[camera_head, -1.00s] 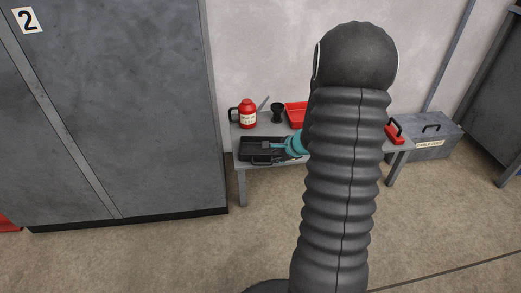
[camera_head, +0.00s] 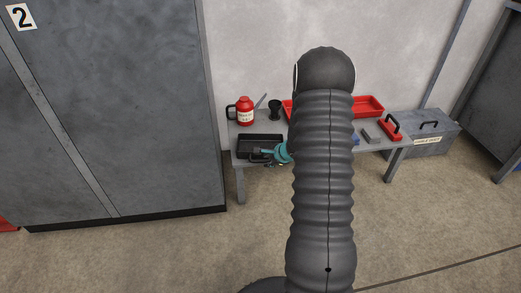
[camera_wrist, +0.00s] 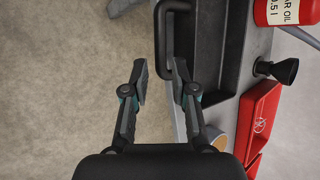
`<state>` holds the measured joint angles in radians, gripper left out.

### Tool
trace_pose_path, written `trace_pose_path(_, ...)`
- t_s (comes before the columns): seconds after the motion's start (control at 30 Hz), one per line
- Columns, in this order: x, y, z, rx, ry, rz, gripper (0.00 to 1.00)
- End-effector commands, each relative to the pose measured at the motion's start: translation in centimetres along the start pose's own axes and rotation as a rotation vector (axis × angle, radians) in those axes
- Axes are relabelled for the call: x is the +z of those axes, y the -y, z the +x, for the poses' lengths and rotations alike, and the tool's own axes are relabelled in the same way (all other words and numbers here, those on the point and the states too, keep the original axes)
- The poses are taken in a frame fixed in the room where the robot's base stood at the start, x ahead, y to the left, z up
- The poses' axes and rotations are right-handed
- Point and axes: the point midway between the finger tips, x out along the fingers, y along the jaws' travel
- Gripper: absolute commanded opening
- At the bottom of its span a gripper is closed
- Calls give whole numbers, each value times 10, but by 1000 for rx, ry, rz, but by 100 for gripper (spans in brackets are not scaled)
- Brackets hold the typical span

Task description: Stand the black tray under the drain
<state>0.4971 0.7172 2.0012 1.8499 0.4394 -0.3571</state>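The black tray (camera_head: 262,140) lies on the left part of the grey bench, with a handle on its front side. In the wrist view the tray (camera_wrist: 219,50) shows at the upper right, and its looped handle (camera_wrist: 163,45) sticks out over the bench's front edge. My gripper (camera_head: 266,154) is at the tray's front side. In the wrist view my gripper (camera_wrist: 160,85) has its fingers apart with nothing held between them. The right finger overlaps the near end of the handle in the picture; whether they touch I cannot tell. No drain is visible.
On the bench (camera_head: 238,128) stand a red oil can (camera_head: 245,114), a black funnel-like cup (camera_head: 275,109), a red tray (camera_head: 369,104) and a red-handled tool (camera_head: 389,129). A grey case (camera_head: 430,137) stands at right, a tall grey cabinet (camera_head: 120,100) at left. Floor in front is clear.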

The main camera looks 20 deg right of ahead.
Motion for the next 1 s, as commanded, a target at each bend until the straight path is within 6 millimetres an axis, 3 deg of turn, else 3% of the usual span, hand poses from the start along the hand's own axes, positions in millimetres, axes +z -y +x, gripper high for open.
trace_pose_path(0.3,-1,2,38,2,1,1,27)
trace_pose_path(0.6,-1,2,43,1,0,0,27)
trace_pose_path(0.63,-1,2,43,1,0,0,24)
trace_pose_path(0.73,-1,2,42,1,0,1,0)
trace_pose_path(1.0,-1,2,42,0,0,1,0)
